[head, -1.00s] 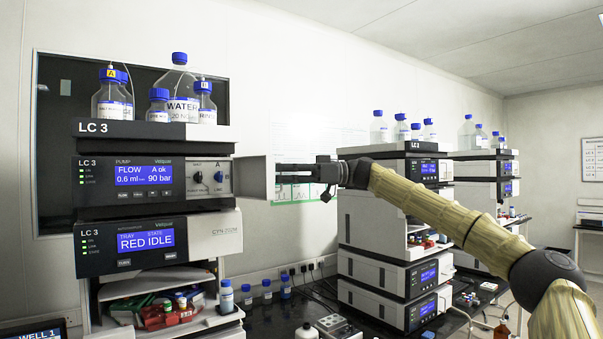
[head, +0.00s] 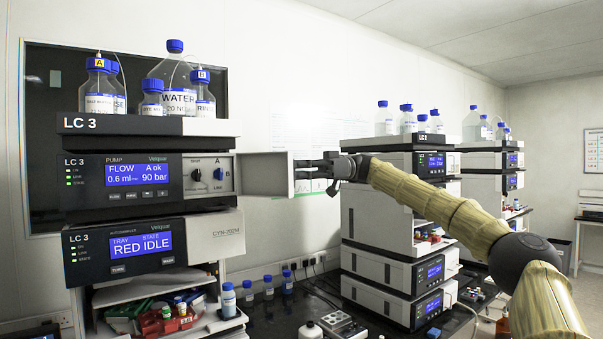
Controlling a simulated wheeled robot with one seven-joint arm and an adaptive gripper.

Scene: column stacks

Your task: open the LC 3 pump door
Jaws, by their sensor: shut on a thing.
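The LC 3 stack stands at the left in the head view. Its pump module (head: 92,194) has a blue display reading FLOW 0.6 ml, A ok, 90 bar. The pump door (head: 262,175) is a grey panel swung out to the right of the pump's front. Two valve knobs (head: 218,174) show on the pump's uncovered right part. The exact contact of the fingers is small and partly hidden.
Solvent bottles (head: 178,75) stand on top of the LC 3 stack. The autosampler (head: 205,238) sits below the pump, with an open tray bay beneath. Other stacks (head: 378,221) stand to the right behind my arm. Small bottles and boxes lie on the black bench (head: 270,322).

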